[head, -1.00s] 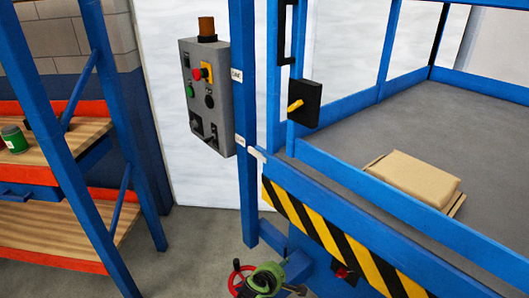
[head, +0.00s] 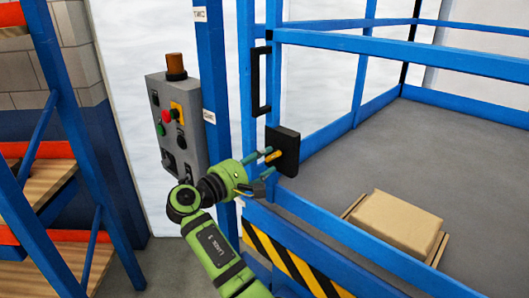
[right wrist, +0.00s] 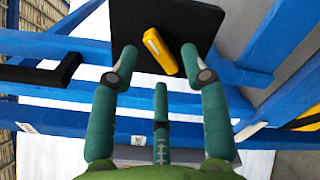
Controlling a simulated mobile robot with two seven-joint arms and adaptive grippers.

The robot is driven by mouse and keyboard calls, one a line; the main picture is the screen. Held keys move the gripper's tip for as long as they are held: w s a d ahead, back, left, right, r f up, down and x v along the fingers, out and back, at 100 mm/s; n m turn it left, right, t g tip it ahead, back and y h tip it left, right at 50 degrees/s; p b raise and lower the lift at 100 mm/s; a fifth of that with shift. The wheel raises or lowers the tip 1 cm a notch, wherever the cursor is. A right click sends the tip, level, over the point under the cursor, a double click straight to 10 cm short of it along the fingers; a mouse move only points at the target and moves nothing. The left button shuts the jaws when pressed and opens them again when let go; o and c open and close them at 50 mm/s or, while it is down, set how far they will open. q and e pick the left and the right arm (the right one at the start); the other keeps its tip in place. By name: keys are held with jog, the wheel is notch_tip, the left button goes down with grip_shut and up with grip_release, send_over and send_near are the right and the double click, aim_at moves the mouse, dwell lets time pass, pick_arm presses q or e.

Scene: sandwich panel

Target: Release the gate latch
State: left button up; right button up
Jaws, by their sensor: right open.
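The gate latch is a black plate (head: 287,146) with a yellow lever (head: 276,155), mounted on the blue gate frame. In the right wrist view the yellow lever (right wrist: 158,51) sits tilted on the black plate (right wrist: 185,14). My right gripper (head: 268,161) is at the latch with its fingers pointing at the lever. In the right wrist view my right gripper (right wrist: 158,70) is open, with the lever in front of and between its fingertips; no contact is clear. My left gripper is not in view.
A black handle (head: 261,80) is on the gate above the latch. Blue shelving stands at left.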

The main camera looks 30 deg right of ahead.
jog(key=shift+x, duration=1)
jog(key=shift+w+f, duration=0.1)
jog(key=shift+w, duration=0.05)
jog(key=shift+a, duration=0.1)
grip_shut()
